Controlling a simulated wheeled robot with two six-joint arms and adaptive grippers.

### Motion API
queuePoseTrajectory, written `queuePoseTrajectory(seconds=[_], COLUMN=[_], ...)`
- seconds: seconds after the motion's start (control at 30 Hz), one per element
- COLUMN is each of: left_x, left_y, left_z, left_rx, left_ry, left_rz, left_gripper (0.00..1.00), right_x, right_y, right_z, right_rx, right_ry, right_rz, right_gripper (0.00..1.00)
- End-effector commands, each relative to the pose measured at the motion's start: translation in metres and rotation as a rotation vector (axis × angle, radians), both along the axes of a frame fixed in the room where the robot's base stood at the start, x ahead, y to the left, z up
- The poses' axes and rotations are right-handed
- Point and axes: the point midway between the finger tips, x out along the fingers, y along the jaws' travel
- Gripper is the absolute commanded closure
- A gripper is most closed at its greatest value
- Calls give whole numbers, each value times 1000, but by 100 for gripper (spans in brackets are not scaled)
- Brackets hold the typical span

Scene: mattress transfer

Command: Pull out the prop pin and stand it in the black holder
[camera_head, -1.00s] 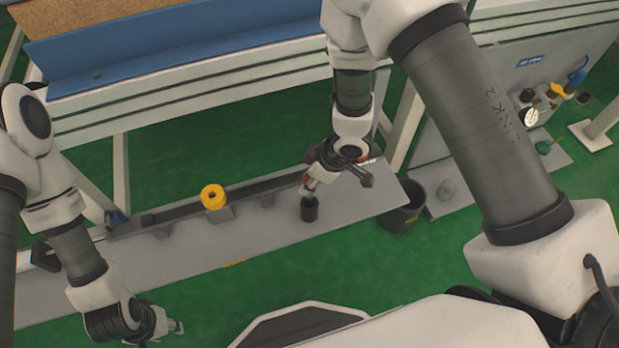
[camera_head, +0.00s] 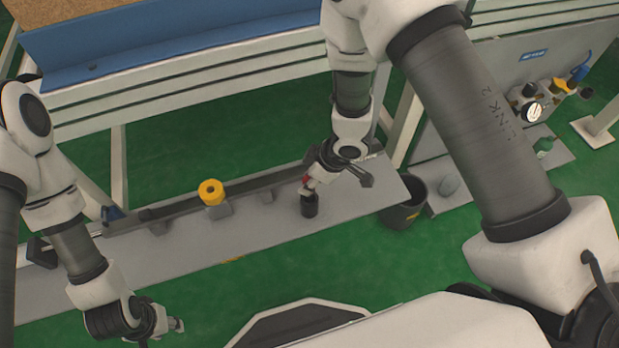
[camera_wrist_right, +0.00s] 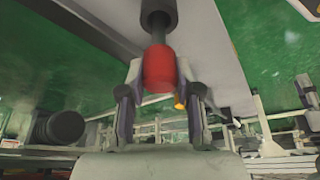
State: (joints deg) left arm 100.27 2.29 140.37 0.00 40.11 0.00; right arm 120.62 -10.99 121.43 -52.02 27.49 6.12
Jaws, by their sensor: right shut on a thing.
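The prop pin has a red grip (camera_wrist_right: 159,69) and a dark shaft (camera_wrist_right: 158,35). My right gripper (camera_head: 308,184) is shut on the red grip, with one finger on each side in the right wrist view (camera_wrist_right: 160,85). The shaft runs to the black holder (camera_wrist_right: 158,12), and its end is hidden there. In the head view the black holder (camera_head: 309,206) stands on the grey plate (camera_head: 262,234), just below my right gripper. My left gripper (camera_head: 178,324) hangs at the lower left, away from the plate; its opening is too small to tell.
A yellow ring-shaped part (camera_head: 211,191) sits on a grey mount left of the holder. A dark bar (camera_head: 165,210) runs along the plate's back. A black bucket (camera_head: 405,206) stands beside the right end. A blue-edged bed frame (camera_head: 185,42) crosses behind. Green floor is clear in front.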

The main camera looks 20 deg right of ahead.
Motion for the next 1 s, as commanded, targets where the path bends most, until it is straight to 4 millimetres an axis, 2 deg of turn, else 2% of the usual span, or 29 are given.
queuePoseTrajectory(seconds=[1.0], left_x=[0], left_y=[0], left_z=[-17], left_rx=[0], left_ry=[0], left_rz=[0], left_gripper=[60], right_x=[0], right_y=[0], right_z=[-26], right_rx=[0], right_ry=[0], right_rz=[0], right_gripper=[100])
